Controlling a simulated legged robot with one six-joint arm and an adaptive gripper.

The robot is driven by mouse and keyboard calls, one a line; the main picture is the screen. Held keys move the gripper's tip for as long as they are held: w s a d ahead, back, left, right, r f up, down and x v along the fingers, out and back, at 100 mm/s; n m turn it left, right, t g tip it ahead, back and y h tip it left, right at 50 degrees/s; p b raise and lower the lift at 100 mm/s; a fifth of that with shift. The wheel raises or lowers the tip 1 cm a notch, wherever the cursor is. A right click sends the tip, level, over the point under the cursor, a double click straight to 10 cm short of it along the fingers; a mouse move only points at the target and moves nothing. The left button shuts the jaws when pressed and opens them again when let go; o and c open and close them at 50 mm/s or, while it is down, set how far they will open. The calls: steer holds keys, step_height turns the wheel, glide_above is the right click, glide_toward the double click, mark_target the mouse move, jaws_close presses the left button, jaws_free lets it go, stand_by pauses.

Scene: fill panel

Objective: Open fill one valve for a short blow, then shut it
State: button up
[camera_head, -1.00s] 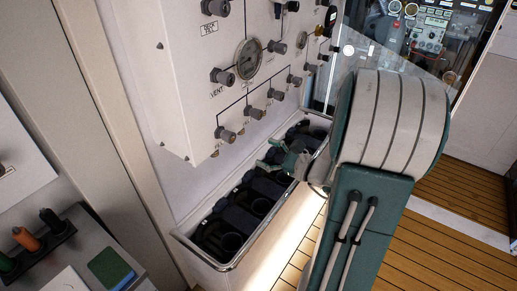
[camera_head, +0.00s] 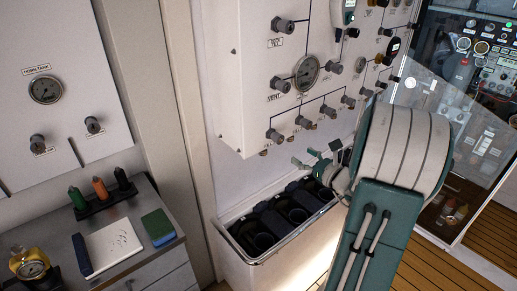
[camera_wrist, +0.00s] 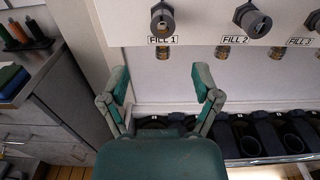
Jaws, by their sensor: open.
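The fill one valve (camera_wrist: 162,18) is a dark grey round knob on the panel's lower edge, above its FILL 1 label (camera_wrist: 161,40) in the wrist view. In the head view it looks to be the nearest knob (camera_head: 275,135) of the bottom row. My gripper (camera_wrist: 162,82) is open and empty, its two green-tipped fingers spread below the label and apart from the knob. It also shows in the head view (camera_head: 318,156), just below the panel. The knob's turned position is unclear.
The fill two valve (camera_wrist: 252,20) is close to the right. A trough (camera_head: 262,254) with dark cylinder holders stands below the panel. A gauge (camera_head: 306,73) sits above the fill row.

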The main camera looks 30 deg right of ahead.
mark_target(280, 141)
steer(key=w, duration=0.7)
steer(key=w+a, duration=0.1)
steer(key=w, duration=0.2)
steer(key=shift+w, duration=0.35)
steer(key=shift+w+d+f, duration=0.1)
steer(key=shift+w, duration=0.1)
steer(key=shift+d, duration=0.1)
jaws_close()
